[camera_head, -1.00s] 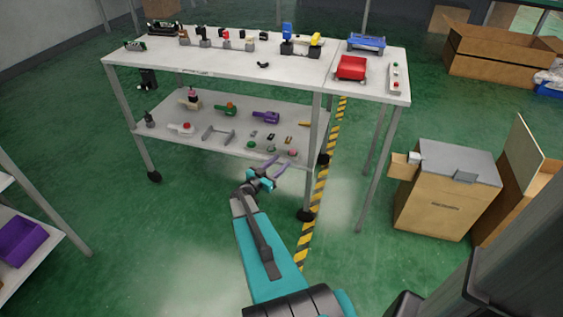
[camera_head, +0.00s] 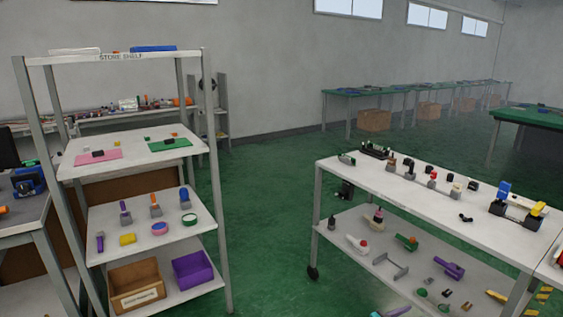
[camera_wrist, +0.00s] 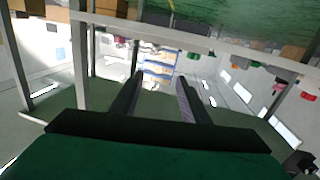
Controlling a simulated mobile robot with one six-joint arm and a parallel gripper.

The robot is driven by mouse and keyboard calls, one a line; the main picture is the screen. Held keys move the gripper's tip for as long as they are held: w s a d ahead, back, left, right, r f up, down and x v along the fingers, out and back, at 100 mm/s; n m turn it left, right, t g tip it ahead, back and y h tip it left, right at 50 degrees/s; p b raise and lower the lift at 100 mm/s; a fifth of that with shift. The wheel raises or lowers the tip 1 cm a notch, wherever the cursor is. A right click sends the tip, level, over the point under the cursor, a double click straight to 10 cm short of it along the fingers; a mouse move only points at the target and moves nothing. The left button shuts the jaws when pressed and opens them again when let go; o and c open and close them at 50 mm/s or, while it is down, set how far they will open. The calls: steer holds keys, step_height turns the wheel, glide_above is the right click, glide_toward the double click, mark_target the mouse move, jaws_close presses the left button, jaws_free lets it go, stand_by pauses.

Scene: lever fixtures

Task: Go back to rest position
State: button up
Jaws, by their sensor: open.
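My gripper (camera_wrist: 160,77) shows in the wrist view as two dark fingers standing apart, with nothing between them. It is open and empty. In the head view only a small teal and purple tip of my gripper (camera_head: 392,312) shows at the bottom edge, in front of the lever table's lower shelf. The rest of my arm is out of that view. The wrist view is tilted and shows a table edge and posts beyond the fingers.
The white two-level lever table (camera_head: 420,205) stands at the right with several fixtures on both levels. The store shelf (camera_head: 185,148) stands at the left, holding a purple bin (camera_head: 193,269) and a cardboard box (camera_head: 137,285). Green floor (camera_head: 262,200) is clear between them.

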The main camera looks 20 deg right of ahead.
steer(key=w+a+n+t+y+p, duration=0.35)
steer(key=w+a+n+t, duration=0.2)
steer(key=a, duration=0.55)
steer(key=w+a+n+t+y+p, duration=0.2)
steer(key=w+a+n+t+y, duration=0.3)
steer(key=a, duration=0.7)
steer(key=s+a+f+n+g+y+p, duration=0.1)
steer(key=a+f+n+y, duration=0.2)
steer(key=a, duration=0.7)
steer(key=s+a+f+n+g+y+p, duration=0.1)
steer(key=a+f+n+g+y+p, duration=0.3)
steer(key=a, duration=0.6)
steer(key=s+a+f+g+y, duration=0.25)
steer(key=s+a, duration=0.25)
steer(key=s, duration=0.3)
steer(key=s+a+f+g+y, duration=0.1)
steer(key=s+a+f+g, duration=0.2)
steer(key=s, duration=0.6)
steer(key=s+d+r+m+g+h, duration=0.1)
steer(key=s+g, duration=0.6)
steer(key=s, duration=1.2)
step_height(320, 180, up, 2)
steer(key=shift+s+d+r+m+g+b, duration=0.15)
steer(key=shift+s+d+m+g+b, duration=0.25)
steer(key=shift+d, duration=0.1)
